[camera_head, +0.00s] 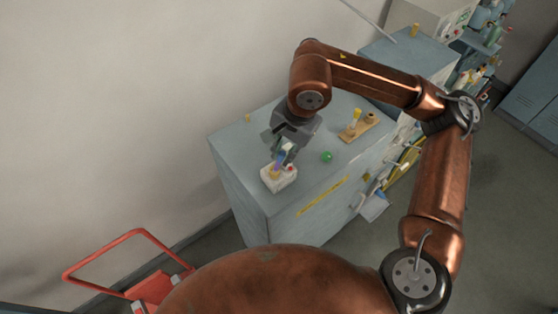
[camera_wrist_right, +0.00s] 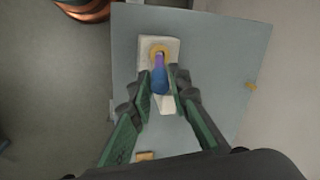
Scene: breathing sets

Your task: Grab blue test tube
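A blue-purple test tube (camera_wrist_right: 159,76) stands in a white block (camera_head: 279,181) on the grey-blue bench (camera_head: 236,170). A yellow ring surrounds the tube in the right wrist view. The block also shows in that view (camera_wrist_right: 146,47). My right gripper (camera_head: 281,158) is just above the block. In the right wrist view its two green-padded fingers (camera_wrist_right: 160,80) stand on either side of the tube, with narrow gaps visible, so it looks open around the tube. In the head view the fingers partly hide the tube. My left gripper is not in view.
A green ball (camera_head: 326,157) lies right of the block. A wooden holder with a yellow-topped item (camera_head: 356,128) stands farther right. A yellow strip (camera_head: 322,197) runs along the bench front. A red cart frame (camera_head: 104,254) is at lower left.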

